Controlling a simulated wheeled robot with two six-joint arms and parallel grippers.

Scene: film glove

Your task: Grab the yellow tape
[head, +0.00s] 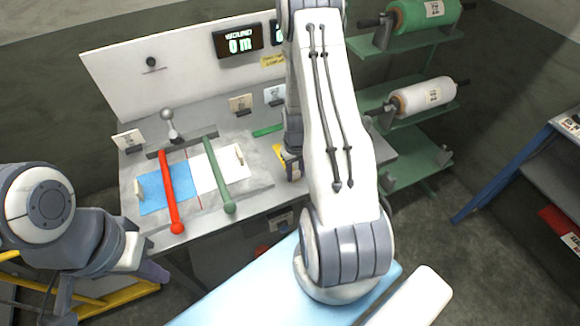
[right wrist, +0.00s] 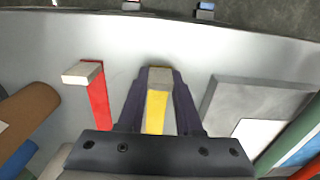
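The yellow tape (right wrist: 157,110) shows in the right wrist view as a yellow strip with a grey block at its far end. My right gripper (right wrist: 160,78) has one dark finger on each side of it. The fingers lie very close to the block; I cannot tell whether they press on it. In the head view a bit of yellow (head: 279,152) shows beside my right gripper (head: 292,168), mostly hidden by my right arm. My left gripper (head: 150,268) is at the lower left, away from the bench, its fingers partly hidden.
A red strip (right wrist: 97,100) with a similar block lies left of the yellow tape. A grey plate (right wrist: 255,95) lies to the right. The bench (head: 262,170) holds a red bar (head: 169,190) and a green bar (head: 218,175). Shelves with film rolls (head: 425,97) stand at the right.

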